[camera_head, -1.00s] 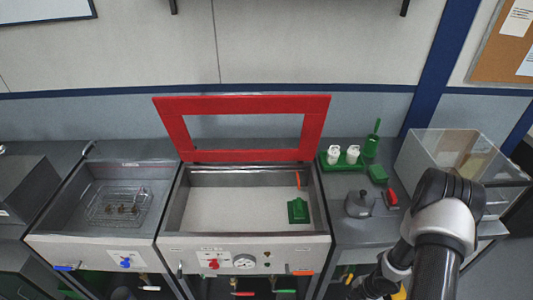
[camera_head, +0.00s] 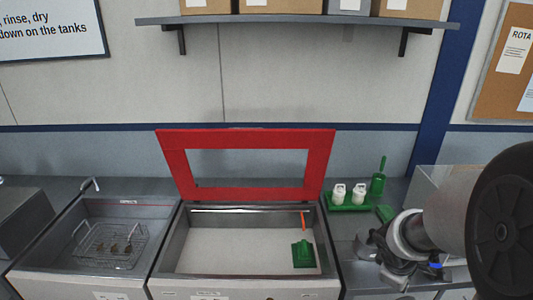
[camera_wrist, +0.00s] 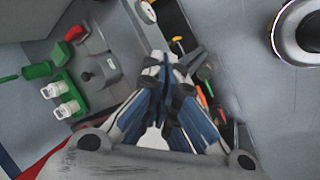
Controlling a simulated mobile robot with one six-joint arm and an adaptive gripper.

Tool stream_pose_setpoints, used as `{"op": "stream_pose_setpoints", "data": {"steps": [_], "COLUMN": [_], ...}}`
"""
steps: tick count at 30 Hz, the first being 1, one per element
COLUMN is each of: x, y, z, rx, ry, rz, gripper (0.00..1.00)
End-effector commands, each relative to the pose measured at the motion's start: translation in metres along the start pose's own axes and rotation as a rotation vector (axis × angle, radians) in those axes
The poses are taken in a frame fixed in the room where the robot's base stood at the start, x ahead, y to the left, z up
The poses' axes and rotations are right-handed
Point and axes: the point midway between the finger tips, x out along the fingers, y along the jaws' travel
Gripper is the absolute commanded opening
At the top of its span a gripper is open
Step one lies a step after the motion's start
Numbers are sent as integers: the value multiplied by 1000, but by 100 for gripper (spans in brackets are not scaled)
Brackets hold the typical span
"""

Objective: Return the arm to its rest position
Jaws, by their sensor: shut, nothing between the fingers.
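My gripper (camera_wrist: 168,62) shows in the wrist view with its fingers together and nothing between them. It points down over the right part of the bench and the dark gap with tools below. In the head view my arm fills the lower right and hides much of the bench there. I cannot make out the fingertips clearly in that view.
A tank with a raised red lid (camera_head: 170,160) holds a green scoop-like piece (camera_head: 303,254). A wire basket (camera_head: 110,247) sits in the left tank. White bottles (camera_head: 338,192) stand on a green tray near a clear bin (camera_head: 425,184). A shelf (camera_head: 300,20) hangs above.

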Motion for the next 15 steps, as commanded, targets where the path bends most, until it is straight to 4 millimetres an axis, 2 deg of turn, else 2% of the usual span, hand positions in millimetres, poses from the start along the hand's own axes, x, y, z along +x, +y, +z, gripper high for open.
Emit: {"op": "stream_pose_setpoints", "data": {"steps": [1, 6, 8, 12, 15], "x": [-19, -78, -95, -129, -146], "y": [-6, -42, -59, -108, -143], "z": [0, 5, 8, 12, 15], "rx": [74, 330, 417, 599, 702], "ry": [11, 52, 75, 141, 188], "rz": [18, 9, -9, -77, -142], "gripper": [0, 0, 0, 0, 0]}}
